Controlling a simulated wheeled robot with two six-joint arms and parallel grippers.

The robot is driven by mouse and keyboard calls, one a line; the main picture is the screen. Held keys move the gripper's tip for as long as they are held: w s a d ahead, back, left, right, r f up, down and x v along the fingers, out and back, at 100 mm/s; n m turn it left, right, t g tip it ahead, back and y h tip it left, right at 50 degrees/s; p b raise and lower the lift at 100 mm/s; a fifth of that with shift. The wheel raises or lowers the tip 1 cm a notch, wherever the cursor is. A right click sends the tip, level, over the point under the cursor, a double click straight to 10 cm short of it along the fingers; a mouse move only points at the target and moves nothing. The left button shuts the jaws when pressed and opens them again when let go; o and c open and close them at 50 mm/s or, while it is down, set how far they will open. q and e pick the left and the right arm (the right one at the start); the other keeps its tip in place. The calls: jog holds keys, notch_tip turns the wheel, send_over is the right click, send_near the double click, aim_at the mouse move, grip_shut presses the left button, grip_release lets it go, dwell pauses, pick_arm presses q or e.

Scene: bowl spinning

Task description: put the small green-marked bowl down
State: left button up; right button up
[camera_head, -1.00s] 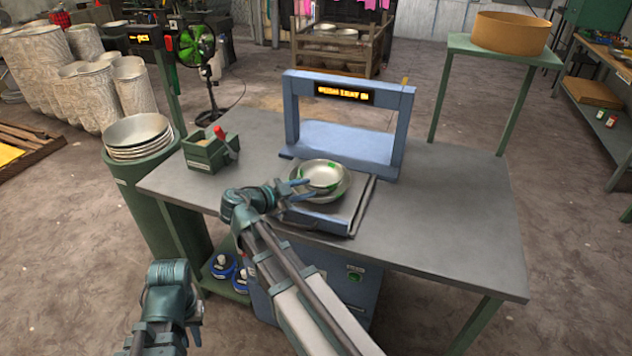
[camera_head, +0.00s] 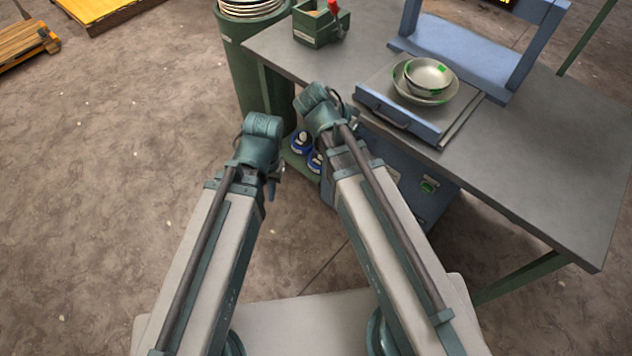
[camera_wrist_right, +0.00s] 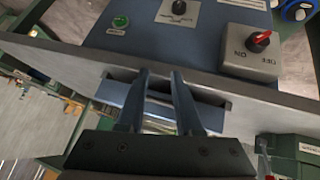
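The small green-marked bowl (camera_head: 428,74) sits upright inside a larger metal bowl (camera_head: 399,81), also green-marked, on the sliding tray (camera_head: 462,124) of the blue frame on the table. Neither gripper touches the bowls. My left gripper (camera_head: 275,183) hangs beyond the table's front edge; its fingers are small and mostly hidden by the arm. My right arm ends left of the tray, and its fingers are hidden in the head view. In the right wrist view, my right gripper (camera_wrist_right: 161,76) has its fingers apart with nothing held, in front of a dark handle on a blue front.
A blue control cabinet (camera_head: 405,195) stands under the grey table (camera_head: 540,150). A green box with a red handle (camera_head: 321,25) sits at the table's back left. Stacked bowls (camera_head: 250,7) top a green drum (camera_head: 250,50).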

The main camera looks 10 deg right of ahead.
jog(key=s+a+f+n+g+y, duration=0.1)
jog(key=s+a+f+n+y, duration=0.1)
jog(key=s+a+n, duration=0.3)
jog(key=s+a+f+n+g+y, duration=0.1)
jog(key=s+a+f+n+y, duration=0.2)
jog(key=s+a+n, duration=0.3)
jog(key=a+n+y, duration=0.1)
jog(key=a+n, duration=0.2)
jog(key=shift+a+g, duration=0.2)
jog(key=shift+g, duration=0.1)
notch_tip(320, 180, up, 7)
jog(key=p, duration=0.7)
jog(key=shift+r, duration=0.2)
